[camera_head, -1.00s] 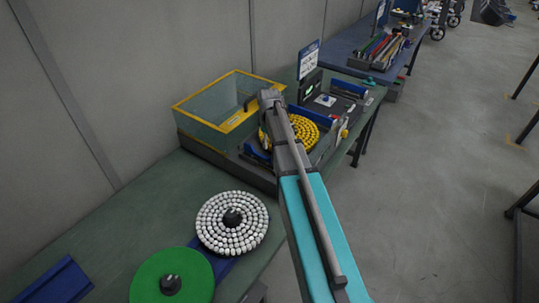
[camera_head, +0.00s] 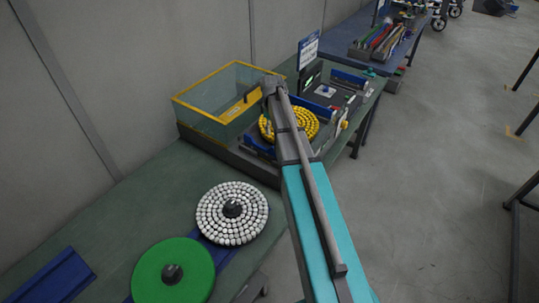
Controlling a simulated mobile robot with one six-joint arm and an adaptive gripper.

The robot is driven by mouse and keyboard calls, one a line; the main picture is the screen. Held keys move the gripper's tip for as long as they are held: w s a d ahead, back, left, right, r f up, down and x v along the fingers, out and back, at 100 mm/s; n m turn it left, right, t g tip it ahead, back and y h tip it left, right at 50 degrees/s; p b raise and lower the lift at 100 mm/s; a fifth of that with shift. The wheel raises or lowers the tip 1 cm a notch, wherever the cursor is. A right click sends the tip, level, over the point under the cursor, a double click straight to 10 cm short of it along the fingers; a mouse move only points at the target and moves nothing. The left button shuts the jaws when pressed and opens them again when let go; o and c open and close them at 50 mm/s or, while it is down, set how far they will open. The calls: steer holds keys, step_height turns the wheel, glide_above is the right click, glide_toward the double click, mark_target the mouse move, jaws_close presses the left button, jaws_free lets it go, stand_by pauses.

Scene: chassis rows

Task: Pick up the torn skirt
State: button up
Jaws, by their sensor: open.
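I cannot make out a torn skirt in this view. My arm, with a teal link and a grey rod, reaches from the bottom up to a grey joint over the bench. My gripper cannot be made out; the arm hides part of what lies behind it. A disc of yellow pieces (camera_head: 304,121) sits in a blue-sided fixture on the bench, partly behind the arm. A disc of white pieces (camera_head: 215,213) and a plain green disc (camera_head: 190,263) lie nearer, on the left of the arm.
A clear box with yellow edges (camera_head: 207,84) stands on the green bench (camera_head: 115,223) by the wall. A blue tray (camera_head: 52,277) lies at lower left. A sign (camera_head: 308,50) stands behind a device. A blue table (camera_head: 352,42) stands beyond.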

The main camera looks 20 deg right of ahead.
steer(key=b, duration=0.7)
glide_above(270, 153)
steer(key=shift+w+d+f, duration=0.1)
steer(key=shift+d+f, duration=0.05)
steer(key=shift+f, duration=1.05)
steer(key=shift+w+d+f, duration=0.1)
steer(key=shift+d+f, duration=0.05)
steer(key=shift+f, duration=1.1)
steer(key=shift+w+d+f, duration=0.1)
steer(key=shift+d+f, duration=0.05)
steer(key=shift+f, duration=1.05)
steer(key=shift+f, duration=0.15)
steer(key=f+b, duration=0.3)
steer(key=shift+w+a, duration=0.1)
steer(key=shift+a, duration=0.2)
steer(key=shift+f+b, duration=0.95)
steer(key=shift+b, duration=0.05)
jaws_close()
